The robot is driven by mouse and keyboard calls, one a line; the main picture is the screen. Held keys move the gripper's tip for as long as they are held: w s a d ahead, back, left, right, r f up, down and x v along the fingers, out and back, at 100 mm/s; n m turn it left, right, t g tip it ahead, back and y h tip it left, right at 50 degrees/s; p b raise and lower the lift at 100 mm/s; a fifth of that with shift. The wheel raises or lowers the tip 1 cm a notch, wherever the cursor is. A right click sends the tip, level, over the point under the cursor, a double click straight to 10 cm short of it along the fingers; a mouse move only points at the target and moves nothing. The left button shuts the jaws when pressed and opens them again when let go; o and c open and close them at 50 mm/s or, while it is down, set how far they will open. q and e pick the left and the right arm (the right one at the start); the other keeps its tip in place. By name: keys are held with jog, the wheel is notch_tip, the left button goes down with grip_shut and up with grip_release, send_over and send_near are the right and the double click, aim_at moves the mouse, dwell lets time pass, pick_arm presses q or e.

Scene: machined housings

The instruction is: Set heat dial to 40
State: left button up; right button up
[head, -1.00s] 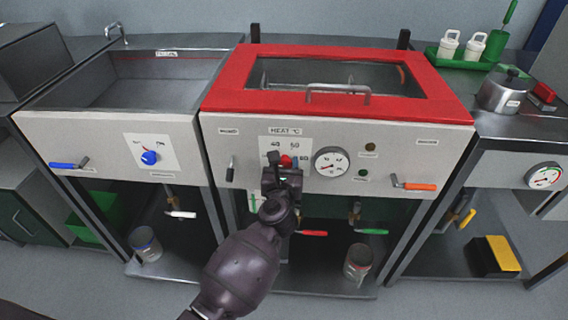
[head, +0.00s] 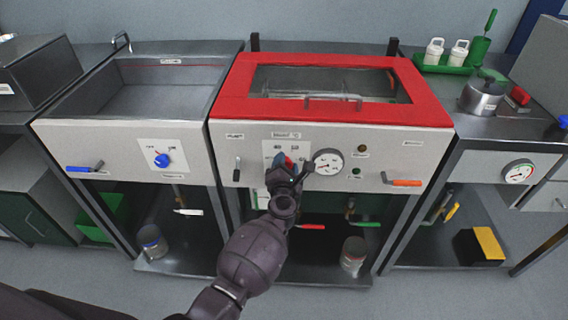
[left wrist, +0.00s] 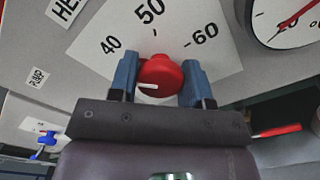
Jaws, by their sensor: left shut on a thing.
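The red heat dial (left wrist: 160,72) sits on the white scale plate (left wrist: 205,20) marked 40, 50 and 60 in the left wrist view. Its white pointer mark shows at the dial's lower left and points left, below the 40 label. My left gripper (left wrist: 160,85) is shut on the dial, with one blue fingertip on each side of it. In the head view the gripper (head: 287,166) is at the front panel under the red-framed lid (head: 232,90), and mostly covers the dial (head: 289,160). My right gripper is not in view.
A round gauge (head: 328,162) is close to the right of the dial. A small black lever (head: 237,170) is left of it, and an orange-handled lever (head: 404,182) is further right. A blue knob (head: 162,160) is on the left unit. Red and green valve handles hang below the panel.

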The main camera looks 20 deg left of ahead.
pick_arm(q)
jog(key=shift+m+p, duration=0.4)
jog(key=shift+m, duration=0.7)
jog(key=o, duration=0.9)
jog(key=p+v, duration=0.1)
jog(key=v, duration=1)
